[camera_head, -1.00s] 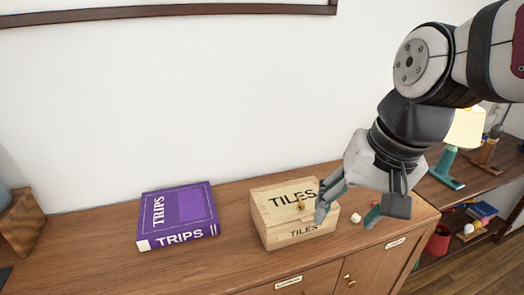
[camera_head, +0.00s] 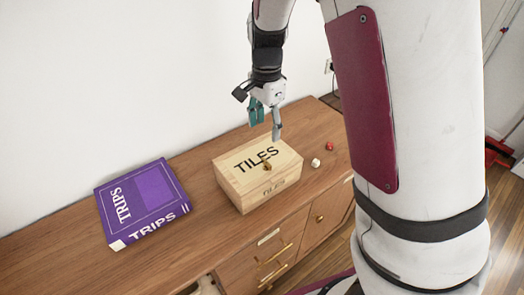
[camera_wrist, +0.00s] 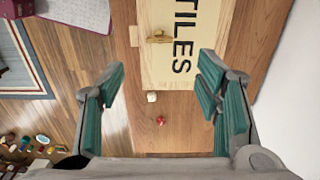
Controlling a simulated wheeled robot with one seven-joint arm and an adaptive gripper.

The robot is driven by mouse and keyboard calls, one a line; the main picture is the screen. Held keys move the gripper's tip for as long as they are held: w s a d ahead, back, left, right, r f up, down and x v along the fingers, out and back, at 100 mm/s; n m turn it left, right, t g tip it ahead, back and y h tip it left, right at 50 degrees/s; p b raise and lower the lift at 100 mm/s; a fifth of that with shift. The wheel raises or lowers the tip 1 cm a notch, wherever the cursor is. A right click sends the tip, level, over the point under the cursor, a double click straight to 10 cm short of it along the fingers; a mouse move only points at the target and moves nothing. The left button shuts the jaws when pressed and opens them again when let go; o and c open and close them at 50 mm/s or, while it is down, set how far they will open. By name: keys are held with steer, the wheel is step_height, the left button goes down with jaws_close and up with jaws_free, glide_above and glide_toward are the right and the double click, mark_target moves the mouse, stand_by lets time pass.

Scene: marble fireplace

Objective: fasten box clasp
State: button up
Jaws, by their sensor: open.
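The pale wooden box (camera_head: 243,199) marked TILES stands on the wooden cabinet with its lid down. Its small brass clasp (camera_head: 267,165) is at the lid's front edge; I cannot tell whether it is fastened. In the wrist view the clasp (camera_wrist: 158,37) shows at the left edge of the lid (camera_wrist: 205,20), part of which is cut off. My gripper (camera_head: 267,123) hangs fingers down above the box's back right side, apart from it. In the wrist view my gripper (camera_wrist: 160,75) is open and empty, its teal-padded fingers wide apart.
A purple TRIPS book (camera_head: 143,203) lies left of the box. A white die (camera_head: 316,162) and a red die (camera_head: 330,147) lie to its right. The wall (camera_head: 110,70) is close behind. The cabinet top (camera_head: 60,250) is clear at front left.

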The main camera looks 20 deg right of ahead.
mark_target(265, 162)
step_height(265, 162, down, 13)
steer(key=shift+f, duration=0.15)
stand_by(0.4)
steer(key=c, duration=1.2)
